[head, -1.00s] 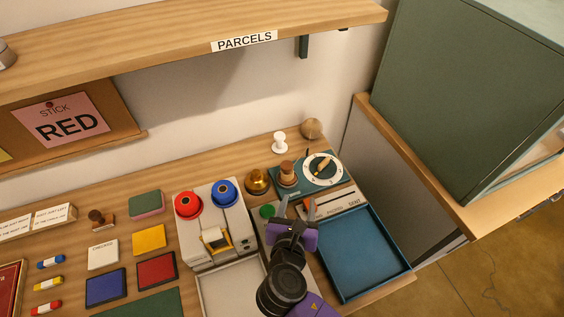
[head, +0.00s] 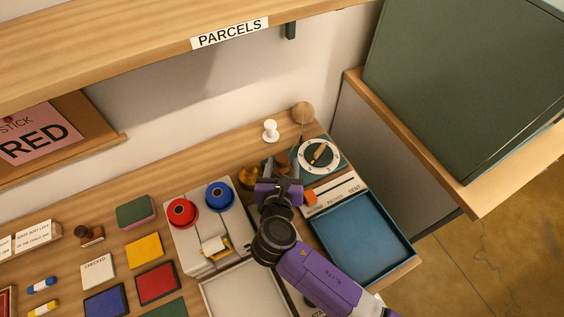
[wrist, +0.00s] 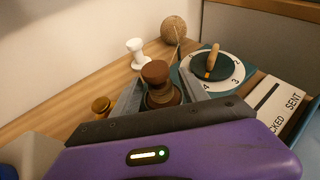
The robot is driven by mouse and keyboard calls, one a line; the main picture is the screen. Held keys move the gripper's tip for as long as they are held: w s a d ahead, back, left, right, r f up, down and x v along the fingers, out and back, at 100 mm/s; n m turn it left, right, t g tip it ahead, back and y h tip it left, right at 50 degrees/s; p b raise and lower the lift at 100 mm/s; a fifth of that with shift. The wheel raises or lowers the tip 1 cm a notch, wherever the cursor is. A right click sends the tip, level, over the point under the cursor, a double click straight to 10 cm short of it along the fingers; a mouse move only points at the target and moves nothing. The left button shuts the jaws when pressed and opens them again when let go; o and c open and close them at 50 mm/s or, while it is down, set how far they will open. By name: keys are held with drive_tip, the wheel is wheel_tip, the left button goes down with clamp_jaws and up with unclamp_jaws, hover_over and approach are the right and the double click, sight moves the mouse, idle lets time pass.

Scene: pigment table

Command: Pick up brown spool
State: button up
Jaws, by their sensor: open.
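The brown spool (wrist: 156,72) stands upright in the wrist view, its round top and wider lower part showing between my two fingers. In the head view the brown spool (head: 282,161) is partly hidden behind my gripper (head: 279,168). My gripper (wrist: 158,88) is open, with one grey finger at the left and one at the right of the spool. Its palm edge hides the spool's base, and I cannot tell whether either finger touches it.
A white dial (head: 319,156) with a wooden pointer is close to the right. A brass piece (head: 249,176) is close to the left. A white spool (head: 270,131) and a twine ball (head: 302,113) stand behind. A blue tray (head: 346,290) lies at the right.

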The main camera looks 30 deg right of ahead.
sight(283, 156)
drive_tip(key=shift+x, duration=2.3)
drive_tip(key=shift+a, duration=0.1)
clamp_jaws()
